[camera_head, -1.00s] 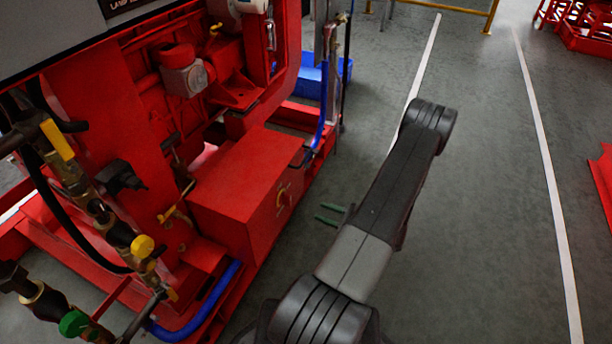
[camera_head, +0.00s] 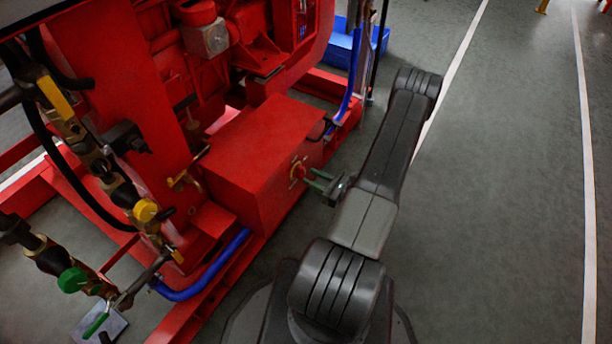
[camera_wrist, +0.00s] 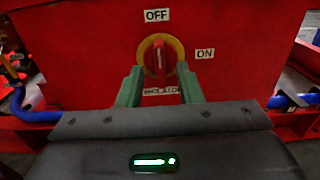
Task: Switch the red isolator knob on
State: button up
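The red isolator knob (camera_wrist: 159,57) sits on a yellow round plate (camera_wrist: 179,46) on the front of a red box. Its grip stands upright, pointing to the white OFF label (camera_wrist: 157,15). The ON label (camera_wrist: 205,54) is to the right, and an ISOLATOR label (camera_wrist: 161,91) is below, partly hidden by my fingers. My gripper (camera_wrist: 160,72) is open, with one green finger low on each side of the knob. In the head view my gripper (camera_head: 313,178) points at the knob (camera_head: 297,171) from the right, its tips very near; contact cannot be told.
The red box (camera_head: 245,150) belongs to the red pumpset. Blue hoses (camera_head: 205,275) run along its base. Valves with yellow and green handles (camera_head: 72,280) stand at the left. A blue crate (camera_head: 340,52) lies behind. Grey floor at the right is clear.

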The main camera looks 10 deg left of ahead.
aim_at(305, 174)
jog(key=shift+x, duration=1.7)
grip_shut()
